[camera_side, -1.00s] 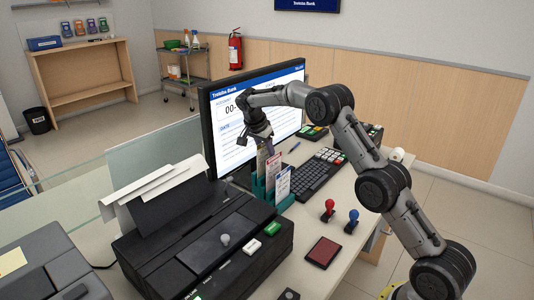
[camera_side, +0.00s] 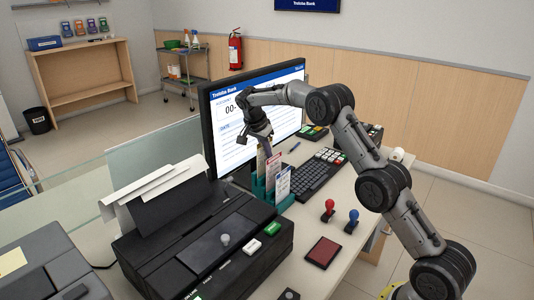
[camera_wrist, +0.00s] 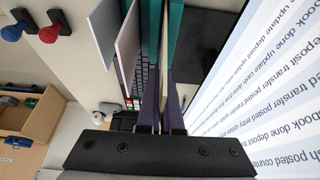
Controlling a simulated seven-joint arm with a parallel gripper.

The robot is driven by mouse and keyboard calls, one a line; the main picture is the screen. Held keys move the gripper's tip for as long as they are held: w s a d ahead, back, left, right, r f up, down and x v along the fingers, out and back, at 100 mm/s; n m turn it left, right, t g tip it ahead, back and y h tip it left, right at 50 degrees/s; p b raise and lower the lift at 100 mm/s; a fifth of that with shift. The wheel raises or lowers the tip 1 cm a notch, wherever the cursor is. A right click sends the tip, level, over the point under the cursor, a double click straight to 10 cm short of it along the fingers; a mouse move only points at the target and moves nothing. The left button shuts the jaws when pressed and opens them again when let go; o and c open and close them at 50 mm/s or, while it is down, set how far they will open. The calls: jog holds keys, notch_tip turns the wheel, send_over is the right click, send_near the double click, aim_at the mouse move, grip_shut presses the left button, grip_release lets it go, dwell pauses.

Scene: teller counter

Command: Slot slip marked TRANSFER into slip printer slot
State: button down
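My gripper (camera_wrist: 163,100) points down over the teal slip rack (camera_side: 258,188), in front of the monitor. In the wrist view its dark fingers are close together, with the thin edge of a cream slip (camera_wrist: 166,60) between them. That slip is still between the teal rack walls (camera_wrist: 177,40). A pink-edged slip (camera_side: 273,168) and a white slip with a blue band (camera_side: 282,184) stand nearer the front of the rack. I cannot read TRANSFER on any slip. The black slip printer (camera_side: 200,250) stands left of the rack; its slot cannot be made out clearly.
The monitor (camera_side: 215,115) stands close behind my gripper. A keyboard (camera_side: 315,178) lies right of the rack. A red-handled stamp (camera_side: 328,208), a blue-handled stamp (camera_side: 352,218) and a red ink pad (camera_side: 323,252) are at the counter's front. A glass screen (camera_side: 150,160) stands behind the printer.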

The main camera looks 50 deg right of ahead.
jog(key=shift+r, duration=5.6)
jog(key=shift+r, duration=0.1)
jog(key=shift+r, duration=1.75)
jog(key=r, duration=0.1)
send_over(200, 216)
jog(key=s+a, duration=0.1)
jog(key=s, duration=0.1)
jog(key=shift+s+a+f, duration=0.1)
jog(key=shift+f, duration=3.1)
jog(key=shift+s+a+f, duration=0.1)
jog(key=shift+a+f, duration=0.05)
jog(key=shift+f, duration=3)
jog(key=shift+s+a+f, duration=0.1)
jog(key=shift+f, duration=3.1)
